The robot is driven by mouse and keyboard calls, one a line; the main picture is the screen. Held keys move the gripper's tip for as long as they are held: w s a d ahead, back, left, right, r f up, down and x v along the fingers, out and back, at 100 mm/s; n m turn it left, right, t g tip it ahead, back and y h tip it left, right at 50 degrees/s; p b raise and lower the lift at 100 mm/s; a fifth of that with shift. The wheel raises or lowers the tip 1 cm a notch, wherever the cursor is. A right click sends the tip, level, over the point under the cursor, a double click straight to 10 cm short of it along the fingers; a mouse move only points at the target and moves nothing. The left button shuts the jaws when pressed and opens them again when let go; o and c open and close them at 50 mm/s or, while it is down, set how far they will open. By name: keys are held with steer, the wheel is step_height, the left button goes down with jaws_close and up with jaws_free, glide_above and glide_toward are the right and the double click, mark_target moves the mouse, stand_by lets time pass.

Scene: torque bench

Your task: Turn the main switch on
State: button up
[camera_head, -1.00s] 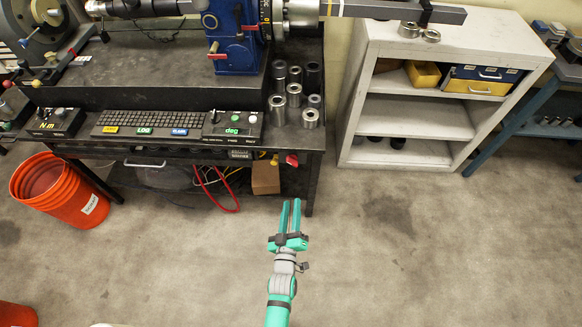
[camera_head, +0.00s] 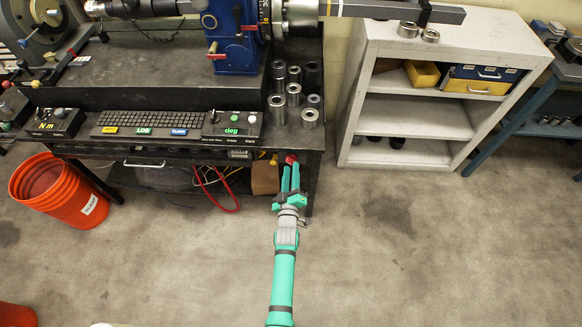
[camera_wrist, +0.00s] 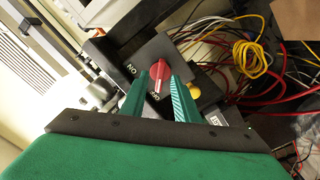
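The main switch is a red rotary knob (camera_wrist: 160,72) on a grey plate (camera_wrist: 180,48) under the bench's front edge. In the wrist view, an ON label is left of the knob and a partly hidden label, seemingly OFF, is below it. The knob's handle points down towards that lower label. In the head view, the switch (camera_head: 291,158) shows just beyond my fingertips. My gripper (camera_head: 290,169) is open, its two green fingers apart. In the wrist view, my gripper (camera_wrist: 161,80) has a fingertip on each side of the knob's lower part; contact cannot be told.
A yellow knob (camera_wrist: 194,89) sits right of the switch, close to my right finger. Loose red, yellow and white cables (camera_wrist: 250,60) hang beyond. The bench (camera_head: 315,140) overhangs the switch. An orange bucket (camera_head: 60,190) stands left; the floor at right is clear.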

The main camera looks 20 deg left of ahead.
mark_target(292, 161)
steer(key=shift+x, duration=1.15)
jaws_close()
